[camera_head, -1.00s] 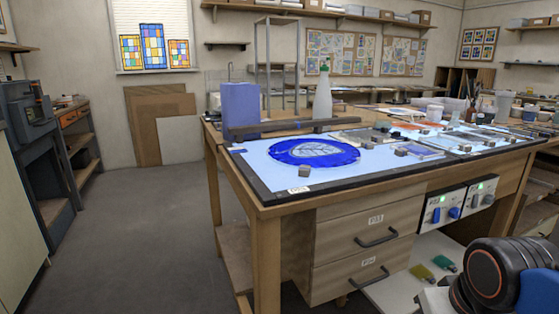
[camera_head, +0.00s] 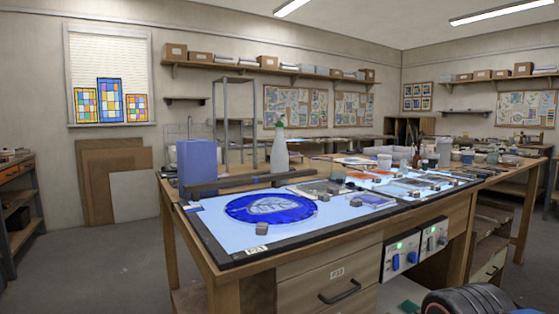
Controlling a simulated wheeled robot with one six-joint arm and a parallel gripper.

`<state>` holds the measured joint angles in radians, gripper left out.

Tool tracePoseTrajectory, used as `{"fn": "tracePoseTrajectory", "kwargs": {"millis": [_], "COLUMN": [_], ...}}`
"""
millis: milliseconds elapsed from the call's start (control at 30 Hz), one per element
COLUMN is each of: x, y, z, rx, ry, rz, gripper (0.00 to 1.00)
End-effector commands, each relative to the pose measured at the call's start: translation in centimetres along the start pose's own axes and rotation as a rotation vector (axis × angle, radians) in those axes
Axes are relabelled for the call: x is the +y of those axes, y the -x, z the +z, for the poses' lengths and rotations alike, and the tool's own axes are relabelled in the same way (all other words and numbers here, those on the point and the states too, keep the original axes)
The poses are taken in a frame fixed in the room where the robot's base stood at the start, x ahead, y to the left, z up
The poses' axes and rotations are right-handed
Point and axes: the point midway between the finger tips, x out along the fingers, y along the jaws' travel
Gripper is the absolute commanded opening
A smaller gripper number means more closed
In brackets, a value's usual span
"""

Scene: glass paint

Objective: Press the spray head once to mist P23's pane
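A white spray bottle with a green head (camera_head: 280,145) stands upright at the back of the light table (camera_head: 225,250), behind a dark bar. A round blue glass pane (camera_head: 270,208) with a pale leaf-like pattern lies flat on the lit surface. A label (camera_head: 257,250) on the table's front edge near this pane seems to read P23. A drawer below (camera_head: 335,285) also carries a P23 label.
A blue box-like block (camera_head: 197,165) stands left of the bottle. A dark bar (camera_head: 250,183) runs along the table's back. Small grey blocks, other panes, cups and jars crowd the right side. Open floor lies to the left.

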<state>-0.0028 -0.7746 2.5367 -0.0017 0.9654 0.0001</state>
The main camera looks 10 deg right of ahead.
Motion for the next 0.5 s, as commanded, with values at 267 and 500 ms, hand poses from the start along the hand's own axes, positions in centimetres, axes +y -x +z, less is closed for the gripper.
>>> {"fn": "tracePoseTrajectory", "kwargs": {"millis": [267,500], "x": [0.00,0.00], "y": [0.00,0.00], "z": [0.00,0.00], "rx": [0.000,0.000], "ry": [0.000,0.000], "rz": [0.000,0.000], "gripper": [0.00,0.00]}}
